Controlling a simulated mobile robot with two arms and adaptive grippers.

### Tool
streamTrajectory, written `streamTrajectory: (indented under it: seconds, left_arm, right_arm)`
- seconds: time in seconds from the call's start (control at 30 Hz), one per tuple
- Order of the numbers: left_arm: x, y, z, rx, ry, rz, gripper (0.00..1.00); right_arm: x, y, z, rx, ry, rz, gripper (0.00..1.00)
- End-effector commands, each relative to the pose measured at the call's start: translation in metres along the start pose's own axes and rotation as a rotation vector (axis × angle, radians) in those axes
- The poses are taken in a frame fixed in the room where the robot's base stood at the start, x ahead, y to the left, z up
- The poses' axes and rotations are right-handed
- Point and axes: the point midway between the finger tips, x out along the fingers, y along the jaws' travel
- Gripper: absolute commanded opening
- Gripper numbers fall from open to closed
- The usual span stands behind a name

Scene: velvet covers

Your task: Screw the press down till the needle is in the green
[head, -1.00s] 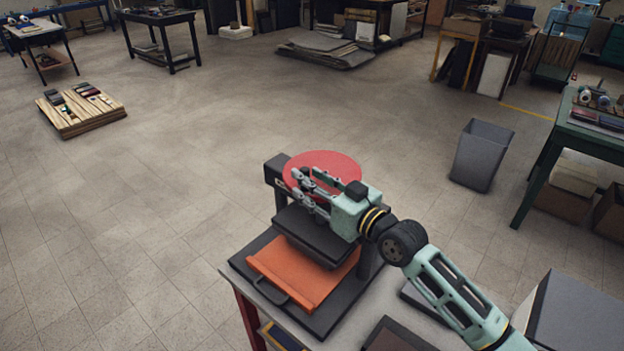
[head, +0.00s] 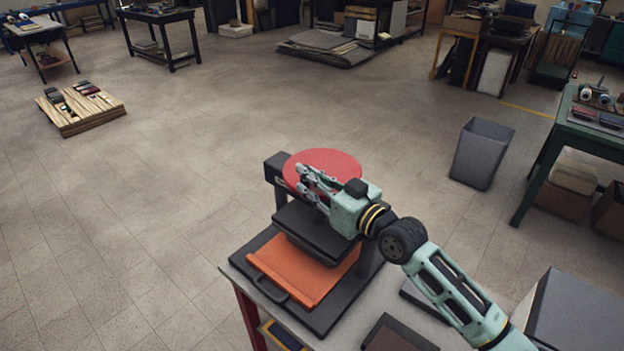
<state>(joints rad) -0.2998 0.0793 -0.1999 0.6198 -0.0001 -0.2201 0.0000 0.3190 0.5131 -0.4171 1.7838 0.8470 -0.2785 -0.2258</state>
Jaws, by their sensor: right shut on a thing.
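The press stands on a table in the lower middle, with a dark frame, a black base (head: 318,323) and a black upper plate (head: 312,234). A red round wheel (head: 335,160) sits on top of it. An orange piece (head: 290,275) lies on the base under the plate, with a dark handle at its front. My right gripper (head: 308,182) reaches over the press from the right and is shut on the red wheel near its front edge. I cannot make out the gauge, its needle or a green zone. My left gripper is out of view.
The table (head: 385,305) also holds a dark flat item (head: 398,335) and a grey box (head: 580,315) at the right. A grey bin (head: 482,153) and a green table (head: 560,140) stand beyond. The floor left of the press is clear up to a wooden pallet (head: 82,112).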

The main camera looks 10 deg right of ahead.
Motion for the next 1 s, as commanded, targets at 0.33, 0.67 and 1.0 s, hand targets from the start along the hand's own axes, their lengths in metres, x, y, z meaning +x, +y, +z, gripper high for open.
streamTrajectory:
  seconds: [0.33,0.67,1.0]
  left_arm:
    - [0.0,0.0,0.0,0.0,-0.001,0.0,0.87]
    - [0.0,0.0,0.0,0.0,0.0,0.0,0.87]
    - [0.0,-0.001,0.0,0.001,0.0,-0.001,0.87]
  right_arm:
    - [0.009,-0.005,0.004,-0.003,-0.007,-0.001,0.0]
    - [0.014,-0.009,0.004,0.0,-0.008,-0.005,0.0]
    - [0.013,-0.009,0.003,0.001,-0.006,-0.003,0.37]
